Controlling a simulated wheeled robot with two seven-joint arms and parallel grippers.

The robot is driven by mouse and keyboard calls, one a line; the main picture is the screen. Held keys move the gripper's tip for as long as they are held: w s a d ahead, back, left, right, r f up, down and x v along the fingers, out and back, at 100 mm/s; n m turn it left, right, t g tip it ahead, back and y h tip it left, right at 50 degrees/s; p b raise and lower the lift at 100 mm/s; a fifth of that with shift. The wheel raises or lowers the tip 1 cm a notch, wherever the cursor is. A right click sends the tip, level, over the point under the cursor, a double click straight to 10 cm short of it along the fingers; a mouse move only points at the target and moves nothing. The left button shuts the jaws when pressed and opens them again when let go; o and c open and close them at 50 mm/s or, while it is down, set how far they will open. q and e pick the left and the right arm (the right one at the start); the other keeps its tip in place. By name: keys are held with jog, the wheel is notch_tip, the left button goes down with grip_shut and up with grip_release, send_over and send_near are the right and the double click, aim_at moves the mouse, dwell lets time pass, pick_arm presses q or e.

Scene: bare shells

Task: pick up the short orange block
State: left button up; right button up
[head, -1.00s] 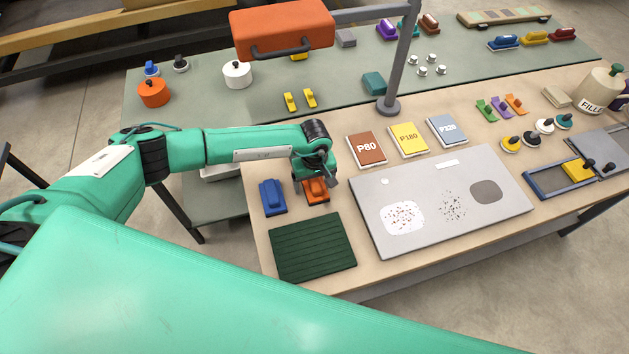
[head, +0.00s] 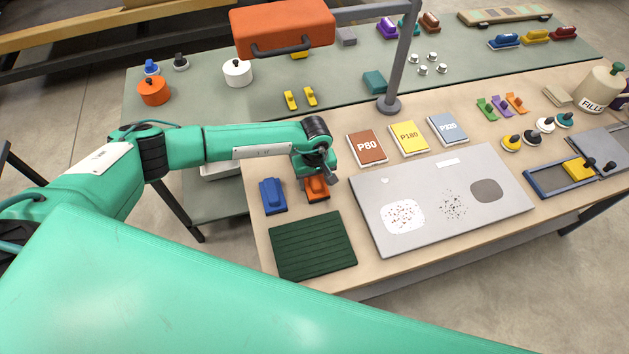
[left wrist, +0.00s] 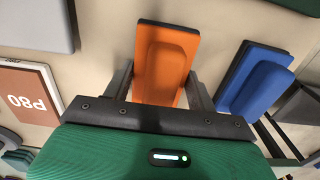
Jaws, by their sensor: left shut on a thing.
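The short orange block (head: 317,188) has a dark base and a raised grip on top. It is at the left end of the wooden table, just right of a blue block (head: 272,196). My left gripper (head: 314,180) is over it, mostly hidden by the wrist in the head view. In the left wrist view the orange block (left wrist: 165,65) lies between the two fingers of my left gripper (left wrist: 165,80), which are shut on it. I cannot tell whether it is clear of the table. My right gripper is not in view.
The blue block also shows close by in the left wrist view (left wrist: 255,80). A dark green ribbed mat (head: 312,246) lies in front, and a grey panel (head: 385,228) lies to the right. The P80 pad (head: 366,150) is behind. A lamp post (head: 400,60) stands further back.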

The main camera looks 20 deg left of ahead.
pick_arm(q)
notch_tip(320, 180, up, 19)
jog(key=b, duration=0.6)
jog(key=shift+r, duration=0.1)
jog(key=shift+o, duration=0.8)
jog(key=shift+s, duration=0.1)
